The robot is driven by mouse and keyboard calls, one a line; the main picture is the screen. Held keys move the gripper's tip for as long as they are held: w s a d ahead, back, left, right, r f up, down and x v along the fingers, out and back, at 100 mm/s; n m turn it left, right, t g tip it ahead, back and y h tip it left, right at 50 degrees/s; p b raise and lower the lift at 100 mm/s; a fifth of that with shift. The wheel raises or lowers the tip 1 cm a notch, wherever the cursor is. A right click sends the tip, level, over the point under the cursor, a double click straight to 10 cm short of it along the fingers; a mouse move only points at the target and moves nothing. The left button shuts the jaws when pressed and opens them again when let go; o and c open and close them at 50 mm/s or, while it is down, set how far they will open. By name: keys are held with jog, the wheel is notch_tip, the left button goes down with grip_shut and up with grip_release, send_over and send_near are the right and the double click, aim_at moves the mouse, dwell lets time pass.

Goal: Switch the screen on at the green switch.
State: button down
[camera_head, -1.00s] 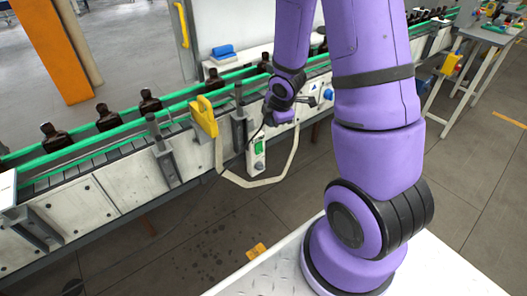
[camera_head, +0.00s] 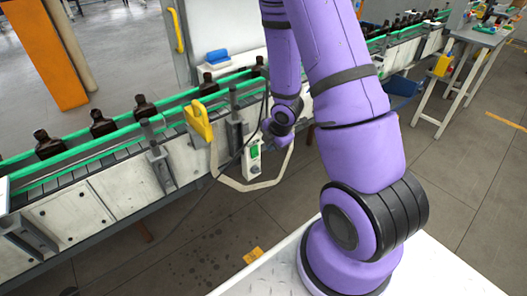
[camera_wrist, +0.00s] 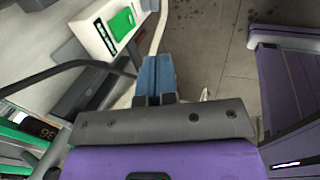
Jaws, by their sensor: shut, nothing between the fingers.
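A white box with a green switch (camera_head: 254,152) hangs on the front of the conveyor in the head view. In the wrist view the green switch (camera_wrist: 122,22) is a bright green patch on the white box (camera_wrist: 94,28), beside a dark strip with markings. My gripper (camera_wrist: 155,62) shows its two blue fingers shut together with nothing between them. The fingertips are just below and right of the box in the wrist view; I cannot tell whether they touch it. In the head view my wrist hangs just right of the box, and the fingers are not clearly visible.
A yellow holder (camera_head: 198,122) and a pale looping strap (camera_head: 240,184) are beside the box. A black cable runs there too. Brown bottles (camera_head: 101,124) stand between green rails on the conveyor.

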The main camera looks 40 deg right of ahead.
aim_at(256, 156)
jog(key=shift+w+a+f, duration=0.1)
jog(key=shift+w+f, duration=1.1)
jog(key=shift+f, duration=0.4)
jog(key=shift+w+f, duration=1.15)
jog(key=shift+f, duration=0.5)
jog(key=shift+w+a+f, duration=0.1)
jog(key=shift+w+f, duration=1.1)
jog(key=shift+f, duration=0.4)
jog(key=shift+w, duration=0.1)
jog(key=shift+w+f, duration=0.15)
jog(key=shift+w, duration=0.15)
jog(key=shift+s, duration=0.1)
jog(key=shift+r, duration=0.2)
jog(key=shift+r, duration=0.65)
